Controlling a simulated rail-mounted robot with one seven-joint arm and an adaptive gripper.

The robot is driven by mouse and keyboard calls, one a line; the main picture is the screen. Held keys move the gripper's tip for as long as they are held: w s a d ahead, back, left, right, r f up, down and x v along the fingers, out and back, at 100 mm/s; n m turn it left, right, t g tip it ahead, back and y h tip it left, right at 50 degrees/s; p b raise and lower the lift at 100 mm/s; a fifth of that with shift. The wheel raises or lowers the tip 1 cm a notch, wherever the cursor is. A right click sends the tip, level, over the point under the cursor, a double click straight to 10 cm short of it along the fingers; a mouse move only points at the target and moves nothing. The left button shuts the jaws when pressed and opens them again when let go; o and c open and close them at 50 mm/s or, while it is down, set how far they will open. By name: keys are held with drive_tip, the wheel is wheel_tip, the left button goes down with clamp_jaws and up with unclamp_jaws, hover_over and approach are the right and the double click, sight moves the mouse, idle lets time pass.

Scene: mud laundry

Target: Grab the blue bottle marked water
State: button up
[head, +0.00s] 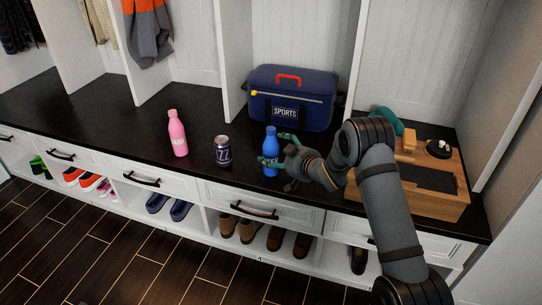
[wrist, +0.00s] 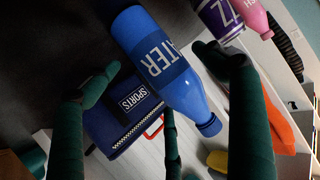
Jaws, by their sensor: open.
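The blue bottle (head: 270,151) stands upright on the dark bench top, in front of the blue sports bag. In the wrist view the bottle (wrist: 165,60) shows a dark blue label with letters ending in "ATER" and a blue cap. My gripper (head: 276,149) is open at the bottle's right side, with its green fingers reaching toward it. In the wrist view my gripper (wrist: 158,62) has fingers on either side of the bottle. Whether any finger touches it I cannot tell. In the head view, fingers hide part of the bottle.
A purple can (head: 222,151) stands just left of the bottle, and a pink bottle (head: 177,134) is farther left. The sports bag (head: 312,100) sits close behind. A wooden box (head: 432,202) is at the right under my arm. The bench's far left is clear.

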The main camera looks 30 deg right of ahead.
drive_tip(key=x, duration=0.2)
drive_tip(key=shift+w+a+f, duration=0.1)
drive_tip(key=shift+w+f, duration=0.05)
drive_tip(key=shift+w, duration=0.2)
drive_tip(key=c, duration=0.3)
drive_tip(key=c, duration=0.8)
